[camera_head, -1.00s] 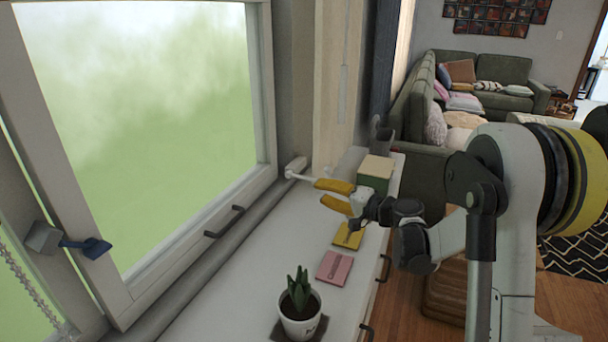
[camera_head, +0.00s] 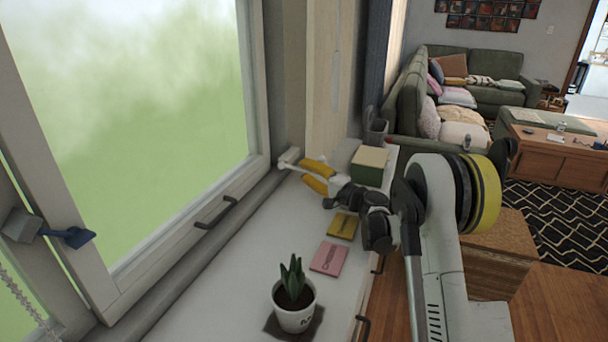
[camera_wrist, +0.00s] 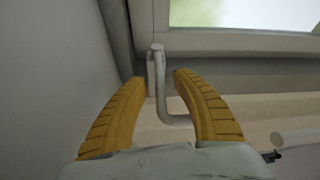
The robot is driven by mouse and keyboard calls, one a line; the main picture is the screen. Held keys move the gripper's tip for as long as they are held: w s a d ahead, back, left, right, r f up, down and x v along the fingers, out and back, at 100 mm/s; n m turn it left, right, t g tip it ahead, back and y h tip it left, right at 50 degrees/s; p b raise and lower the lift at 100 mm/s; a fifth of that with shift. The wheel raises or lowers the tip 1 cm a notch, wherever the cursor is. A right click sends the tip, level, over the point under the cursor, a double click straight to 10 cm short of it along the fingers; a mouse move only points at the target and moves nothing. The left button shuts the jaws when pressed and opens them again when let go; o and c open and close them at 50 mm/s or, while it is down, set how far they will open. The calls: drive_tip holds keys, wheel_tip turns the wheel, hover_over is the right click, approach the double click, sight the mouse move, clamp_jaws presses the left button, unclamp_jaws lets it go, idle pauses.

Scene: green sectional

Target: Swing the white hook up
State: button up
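The white hook (camera_head: 288,160) is at the far lower corner of the window, beside the wall, and mostly hidden by my gripper in the head view. In the wrist view the white hook (camera_wrist: 162,88) hangs down from a small mount and bends right at its lower end. My gripper (camera_head: 304,170) has its yellow fingers apart at the hook. In the wrist view my gripper (camera_wrist: 161,78) is open with the hook between its fingers. The bend runs close to the right finger; I cannot tell whether they touch.
The white sill (camera_head: 225,275) runs below the window frame (camera_head: 262,85). On it are a potted plant (camera_head: 294,300), a pink card (camera_head: 329,259), a yellow card (camera_head: 343,226) and a green box (camera_head: 369,166). A dark handle (camera_head: 216,212) is on the frame's lower rail.

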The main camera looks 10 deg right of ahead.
drive_tip(key=shift+w+a, duration=0.3)
drive_tip(key=shift+w, duration=0.1)
drive_tip(key=shift+c, duration=0.5)
clamp_jaws()
drive_tip(key=shift+r, duration=0.15)
